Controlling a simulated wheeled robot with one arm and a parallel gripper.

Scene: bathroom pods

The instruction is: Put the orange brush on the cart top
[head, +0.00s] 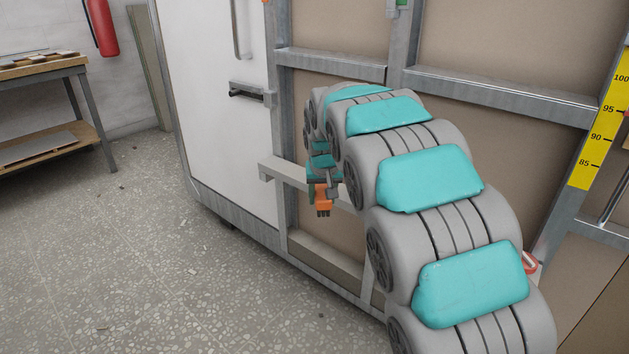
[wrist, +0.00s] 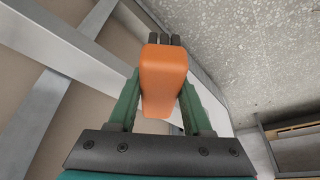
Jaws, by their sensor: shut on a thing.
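The orange brush (head: 322,193) is in my gripper, in front of the metal frame of the pod. It also shows in the wrist view (wrist: 163,80), with an orange block and dark bristles at its far end. My gripper (wrist: 160,100) has two green fingers, one on each side of the brush, and is shut on it. I cannot make out the cart top in either view.
A white door panel (head: 215,110) and a metal frame (head: 340,65) with brown boards stand close to my arm. A workbench (head: 50,75) stands at the far left, near a red fire extinguisher (head: 102,28). The speckled floor (head: 130,260) at left is clear.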

